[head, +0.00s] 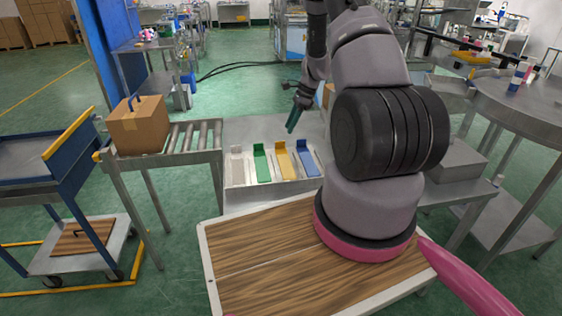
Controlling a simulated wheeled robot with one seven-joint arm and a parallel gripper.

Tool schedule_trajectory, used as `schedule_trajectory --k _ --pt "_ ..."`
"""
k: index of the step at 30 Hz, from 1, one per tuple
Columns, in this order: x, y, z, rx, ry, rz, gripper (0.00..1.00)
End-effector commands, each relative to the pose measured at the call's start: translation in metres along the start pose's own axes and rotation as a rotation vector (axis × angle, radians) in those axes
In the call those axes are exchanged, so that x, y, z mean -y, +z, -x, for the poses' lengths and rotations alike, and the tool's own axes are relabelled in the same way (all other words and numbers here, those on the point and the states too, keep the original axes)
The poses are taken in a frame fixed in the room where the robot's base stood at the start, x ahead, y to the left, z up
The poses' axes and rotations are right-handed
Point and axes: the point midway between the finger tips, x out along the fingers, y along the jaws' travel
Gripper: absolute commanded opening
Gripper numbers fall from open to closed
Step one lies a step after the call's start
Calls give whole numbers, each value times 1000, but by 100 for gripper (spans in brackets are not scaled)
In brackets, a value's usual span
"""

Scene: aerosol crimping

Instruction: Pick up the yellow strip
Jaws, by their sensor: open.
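The yellow strip (286,162) lies on the grey metal work table (229,132), third from the left in a row of flat strips. A green strip (261,164) lies to its left and a blue strip (307,160) to its right. A pale grey strip (237,166) is at the left end. My gripper (293,119) is small in the picture, above the table and behind the strips. It is apart from the yellow strip, and I see nothing held in it. Part of the table's right side is hidden behind my arm.
A roller conveyor (196,137) with a cardboard box (139,126) on it adjoins the table at the left. A blue-framed cart (40,160) stands farther left. A round grey table (515,97) stands at the right. The table's left back area is clear.

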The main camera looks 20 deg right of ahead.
Motion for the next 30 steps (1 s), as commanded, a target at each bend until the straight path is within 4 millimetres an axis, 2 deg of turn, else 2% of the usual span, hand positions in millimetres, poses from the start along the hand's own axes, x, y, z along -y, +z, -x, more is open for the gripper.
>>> schedule_trajectory --k 3,11,19,27,29,30 --pt "-1 0 -21 0 3 0 41" --pt "2 3 -43 -1 2 3 41" --pt "6 6 -82 0 2 1 41" --pt "6 7 -87 0 0 3 41" --pt "6 7 -87 0 0 2 18" --pt "6 7 -87 0 0 2 3"
